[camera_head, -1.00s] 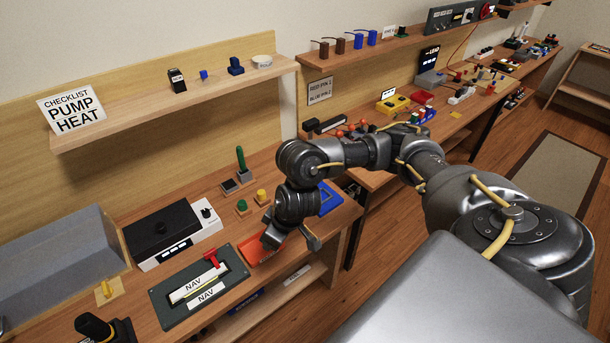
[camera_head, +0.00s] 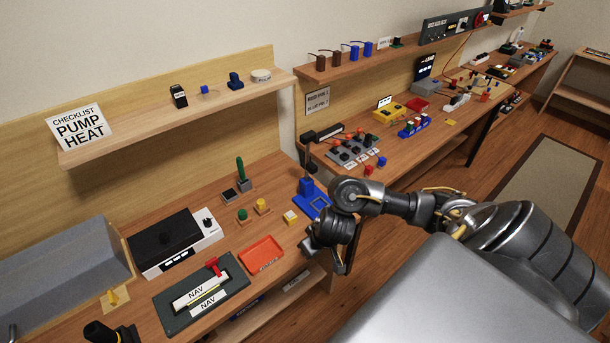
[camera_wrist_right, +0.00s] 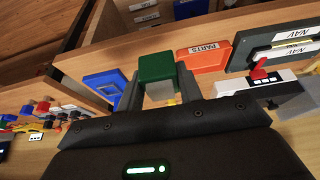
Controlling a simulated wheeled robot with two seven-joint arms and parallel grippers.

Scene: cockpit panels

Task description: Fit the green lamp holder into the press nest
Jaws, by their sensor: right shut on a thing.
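My right gripper (camera_wrist_right: 156,80) is shut on the green lamp holder (camera_wrist_right: 157,68), a green block between its two fingers in the wrist view. My left gripper is not in view.
An orange parts tray (camera_head: 261,253) lies left of my right gripper. A small white-and-yellow block (camera_head: 290,217) sits between tray and press. Green (camera_head: 241,214) and yellow (camera_head: 261,205) pieces stand behind the tray. A gap separates this bench from the right one.

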